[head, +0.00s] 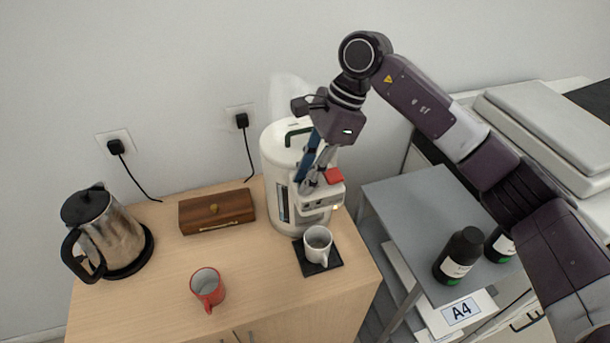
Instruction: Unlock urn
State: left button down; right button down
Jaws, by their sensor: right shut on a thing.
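The white urn (277,163) with a green handle on its lid stands at the back right of the wooden cabinet. A pale housing with a red part (334,176) on top juts from its front. My right gripper (304,186) reaches down from above to this housing. Its fingers are shut on a part of the urn there; the fingers hide which part. A white mug (317,243) stands upright on a black mat (325,268) below the housing. My left gripper is not in view.
A steel kettle (113,232), a wooden box (217,211) and a red mug (207,287) stand on the cabinet (160,290). A grey table (410,210) to the right holds dark bottles (459,258). Two plugs with black cords are in the wall.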

jog(key=shift+w+d+b, duration=0.25)
jog(key=shift+d+b, duration=0.25)
jog(key=shift+d, duration=0.15)
jog(key=shift+w+d+b, duration=0.2)
jog(key=shift+d+b, duration=0.25)
jog(key=shift+d, duration=0.3)
jog(key=shift+r, duration=0.15)
jog(key=c, duration=1.8)
grip_release()
jog(key=v, duration=0.8)
